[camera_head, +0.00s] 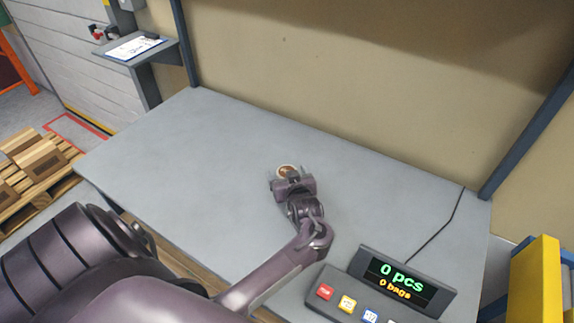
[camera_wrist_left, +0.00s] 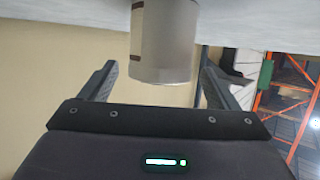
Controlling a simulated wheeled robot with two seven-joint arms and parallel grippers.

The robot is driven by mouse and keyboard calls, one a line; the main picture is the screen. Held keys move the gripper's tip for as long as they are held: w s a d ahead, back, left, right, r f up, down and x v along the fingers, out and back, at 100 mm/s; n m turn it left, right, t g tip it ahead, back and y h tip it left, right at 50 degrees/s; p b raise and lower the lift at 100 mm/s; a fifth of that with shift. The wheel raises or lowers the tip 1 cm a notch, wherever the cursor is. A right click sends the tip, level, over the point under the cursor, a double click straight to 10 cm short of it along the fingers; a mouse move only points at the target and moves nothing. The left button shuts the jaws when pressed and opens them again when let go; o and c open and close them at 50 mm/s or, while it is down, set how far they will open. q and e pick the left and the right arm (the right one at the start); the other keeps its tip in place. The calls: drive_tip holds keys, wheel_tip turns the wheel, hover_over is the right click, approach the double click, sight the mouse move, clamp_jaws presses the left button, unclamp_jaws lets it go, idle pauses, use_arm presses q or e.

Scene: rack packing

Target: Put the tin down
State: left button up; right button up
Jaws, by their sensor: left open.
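The tin (camera_head: 287,170) stands on the grey table, its round brownish top showing in the head view. In the left wrist view the tin (camera_wrist_left: 165,50) is a plain metallic cylinder with a brown-edged label at its left side, and the picture is turned so the table is at the top. My left gripper (camera_head: 288,178) is open at the tin. In the wrist view its fingers (camera_wrist_left: 157,82) are spread wide, one to each side of the tin, with gaps on both sides. My right gripper is not in view.
The grey table (camera_head: 190,150) is clear around the tin. A counter display (camera_head: 400,284) with coloured buttons stands at the front right, its cable running back. A small shelf with a clipboard (camera_head: 135,47) is beyond the far left corner. A yellow frame (camera_head: 537,285) is at right.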

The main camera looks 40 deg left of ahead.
use_arm(q)
drive_tip(key=shift+x, duration=0.75)
drive_tip(key=c, duration=1.2)
wheel_tip(320, 180, up, 20)
drive_tip(key=d+r+m+t+h, duration=0.2)
drive_tip(key=d+r+m+h, duration=0.15)
drive_tip(key=d, duration=0.25)
drive_tip(key=s+d+r+m+t+h, duration=0.1)
drive_tip(key=d+r+m+h, duration=0.25)
drive_tip(key=d, duration=0.35)
drive_tip(key=d+r+m+t+h, duration=0.2)
drive_tip(key=d+r+m+h, duration=0.15)
drive_tip(key=d, duration=0.25)
drive_tip(key=s+f, duration=0.6)
drive_tip(key=f, duration=0.6)
drive_tip(key=shift+s+d+f, duration=0.2)
drive_tip(key=shift+s+d, duration=0.1)
drive_tip(key=shift+d, duration=0.15)
